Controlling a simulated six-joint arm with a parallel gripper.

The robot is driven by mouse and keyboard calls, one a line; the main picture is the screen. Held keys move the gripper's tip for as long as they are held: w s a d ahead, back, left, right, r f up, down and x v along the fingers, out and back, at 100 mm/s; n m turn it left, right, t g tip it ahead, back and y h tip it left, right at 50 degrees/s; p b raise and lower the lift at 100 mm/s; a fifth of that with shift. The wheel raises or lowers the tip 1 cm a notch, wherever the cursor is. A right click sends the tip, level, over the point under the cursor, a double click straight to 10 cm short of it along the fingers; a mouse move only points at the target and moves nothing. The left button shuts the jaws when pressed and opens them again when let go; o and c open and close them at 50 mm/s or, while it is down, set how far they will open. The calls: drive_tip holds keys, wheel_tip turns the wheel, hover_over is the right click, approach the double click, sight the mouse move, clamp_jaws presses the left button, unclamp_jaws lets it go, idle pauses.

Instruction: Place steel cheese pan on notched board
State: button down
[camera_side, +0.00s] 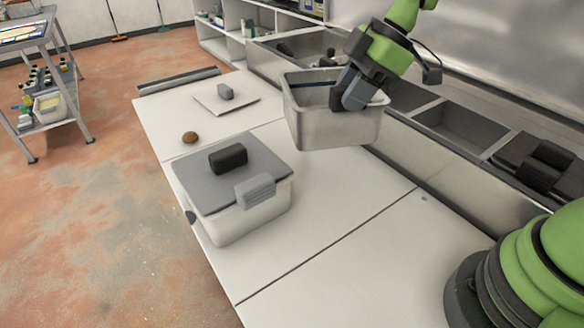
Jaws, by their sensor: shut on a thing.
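A steel pan (325,126), open at the top, hangs from my gripper (352,92) above the back of the white worktop. My gripper is shut on the pan, with its fingers at the inside and right part of the rim. The pan is slightly tilted and looks clear of the worktop.
Sunken wells (465,128) line the back. The worktop's right part is clear.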

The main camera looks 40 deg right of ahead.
wheel_tip(320, 180, down, 10)
idle(0.4)
drive_tip(key=c, duration=0.9)
unclamp_jaws()
drive_tip(key=v, duration=1.2)
drive_tip(key=shift+s+a+r+m+t+h, duration=0.7)
drive_tip(key=shift+s+r+m, duration=1.15)
drive_tip(key=shift+s+m, duration=1.05)
drive_tip(key=shift+s+a+r+m+t+h, duration=0.35)
drive_tip(key=shift+s+a+r+m+t, duration=0.6)
drive_tip(key=shift+s+r+m, duration=1.45)
drive_tip(key=shift+s+a+r+m+t+h, duration=0.7)
drive_tip(key=shift+s+r+m, duration=0.65)
drive_tip(key=shift+s+m, duration=2.05)
